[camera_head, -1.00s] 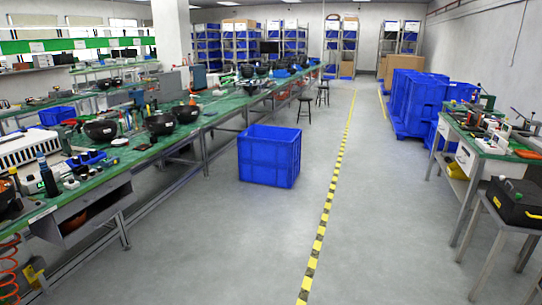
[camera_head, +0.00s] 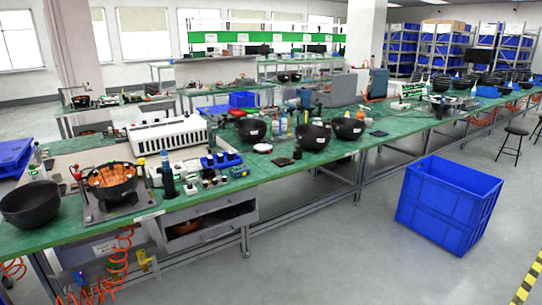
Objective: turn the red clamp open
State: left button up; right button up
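A fixture plate (camera_head: 105,211) stands on the left end of the long green workbench (camera_head: 290,172). It bears a dark bowl with an orange-brown inside (camera_head: 110,182). A small red part (camera_head: 76,174) stands at the left side of this bowl, and a small yellow-topped part (camera_head: 141,162) stands at its right. The red part may be the red clamp, but it is too small to tell its shape or whether it is turned open. Neither of my grippers is in view.
An empty dark bowl (camera_head: 30,204) sits left of the fixture. A white ribbed device (camera_head: 168,136) stands behind. Several dark bowls (camera_head: 312,136) stand farther right on the bench. A blue crate (camera_head: 440,215) is on the floor at right.

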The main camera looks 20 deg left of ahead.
aim_at(77, 175)
jog(key=i+j+u, duration=0.25)
jog(key=u, duration=0.2)
jog(key=i+u, duration=0.85)
jog(key=i+l+u, duration=0.1)
jog(key=i+u, duration=0.35)
jog(key=k, duration=0.05)
